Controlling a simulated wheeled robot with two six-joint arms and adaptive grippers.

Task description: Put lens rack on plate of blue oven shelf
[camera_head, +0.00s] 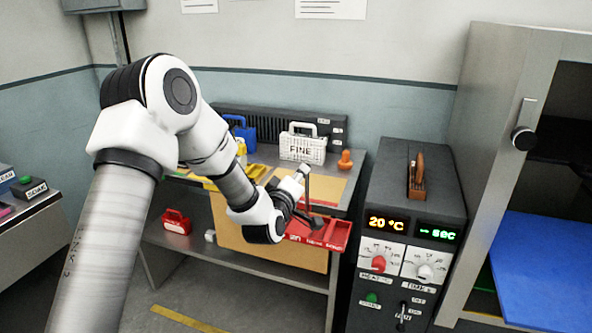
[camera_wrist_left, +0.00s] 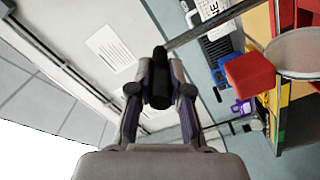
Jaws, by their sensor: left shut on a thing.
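My left gripper (camera_head: 303,190) is over the front right of the workbench, near the red tray. In the left wrist view its fingers (camera_wrist_left: 160,85) are closed together on a small dark thing, whose full shape I cannot make out. No thing is clearly marked as the lens rack. A brown upright piece (camera_head: 417,175) stands in the top of the dark control unit and may be it; the gripper is apart from it, to its left. The blue shelf plate (camera_head: 545,270) lies inside the open grey cabinet at the right, its visible part bare. My right gripper is not in view.
The dark unit (camera_head: 410,230) with dials stands between bench and cabinet.

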